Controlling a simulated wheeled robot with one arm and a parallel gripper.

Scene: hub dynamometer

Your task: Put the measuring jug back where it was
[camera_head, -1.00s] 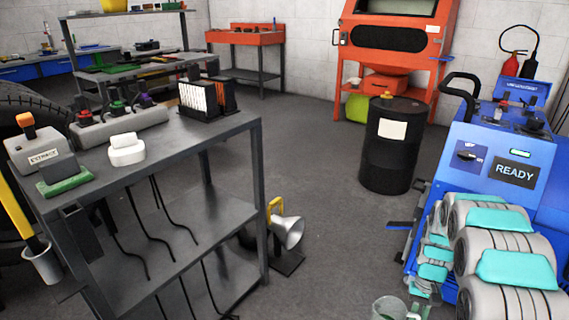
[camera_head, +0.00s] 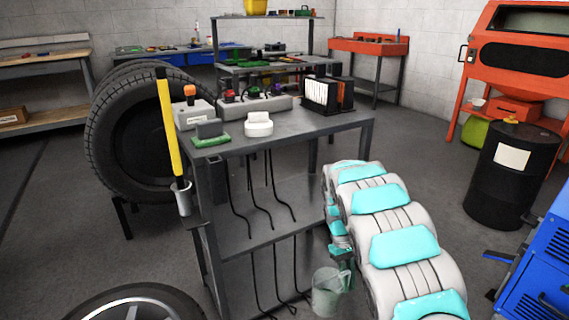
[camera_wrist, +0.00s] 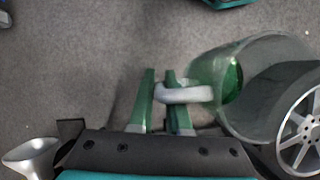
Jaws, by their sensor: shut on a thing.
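The measuring jug (camera_head: 325,299) is a clear, greenish see-through cup, low in the head view in front of the grey metal bench (camera_head: 345,121). My gripper (camera_head: 345,280) is at the jug's right side, at its handle. In the wrist view, the green fingers of my gripper (camera_wrist: 160,92) are closed around the pale handle, and the jug (camera_wrist: 222,100) extends to the right. The jug is off the bench, apart from it as far as I can tell. Its bottom is hard to make out.
The bench top holds a white scale-like device (camera_head: 258,127), grey boxes and a black rack (camera_head: 322,95). A yellow-handled tool stands in a grey cup (camera_head: 182,200) at its left end. A wheel (camera_head: 140,305) lies at front left; a black drum (camera_head: 510,172) stands right.

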